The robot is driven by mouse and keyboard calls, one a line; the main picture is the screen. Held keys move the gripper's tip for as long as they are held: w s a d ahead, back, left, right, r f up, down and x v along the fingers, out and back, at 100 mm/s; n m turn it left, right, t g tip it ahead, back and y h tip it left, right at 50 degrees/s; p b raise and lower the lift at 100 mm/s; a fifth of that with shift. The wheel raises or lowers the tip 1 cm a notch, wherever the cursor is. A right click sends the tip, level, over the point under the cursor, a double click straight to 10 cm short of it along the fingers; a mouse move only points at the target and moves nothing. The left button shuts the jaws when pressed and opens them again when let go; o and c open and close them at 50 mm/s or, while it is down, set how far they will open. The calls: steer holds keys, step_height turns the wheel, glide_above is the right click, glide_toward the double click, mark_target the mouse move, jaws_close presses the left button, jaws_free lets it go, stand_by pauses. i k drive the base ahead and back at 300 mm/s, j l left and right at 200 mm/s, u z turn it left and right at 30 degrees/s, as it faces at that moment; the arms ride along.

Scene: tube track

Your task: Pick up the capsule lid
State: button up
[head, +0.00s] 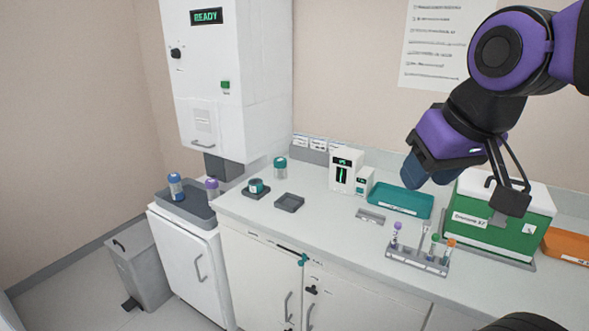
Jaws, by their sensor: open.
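Capsules with coloured caps stand at the left in the head view. A blue-capped capsule (176,187) and a purple-capped one (212,188) stand on a grey tray. A teal-capped capsule (280,168) stands upright at the back of the counter.
An empty dark square tray (289,203) lies beside the holder. A teal tray (399,201), a tube rack (417,260) and a green box (497,222) stand at the right. A white machine reading READY (238,80) overhangs the left end. The front middle counter is clear.

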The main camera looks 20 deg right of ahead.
mark_target(280, 163)
steer(key=i+j+z, duration=0.1)
steer(key=z, duration=0.25)
steer(key=i+j+z, duration=0.1)
steer(key=z, duration=0.2)
steer(key=i+j+z, duration=0.15)
steer(key=j, duration=0.25)
steer(key=i+j+z, duration=0.15)
steer(key=j, duration=0.3)
steer(key=i+j+z, duration=0.15)
steer(key=j, duration=0.25)
steer(key=i+j+z, duration=0.15)
steer(key=j, duration=0.35)
steer(key=i+j, duration=0.1)
steer(key=j, duration=0.4)
steer(key=i+j, duration=0.1)
steer(key=j, duration=0.4)
steer(key=i+j, duration=0.1)
steer(key=j, duration=0.45)
steer(key=i+j, duration=0.1)
steer(key=j, duration=0.4)
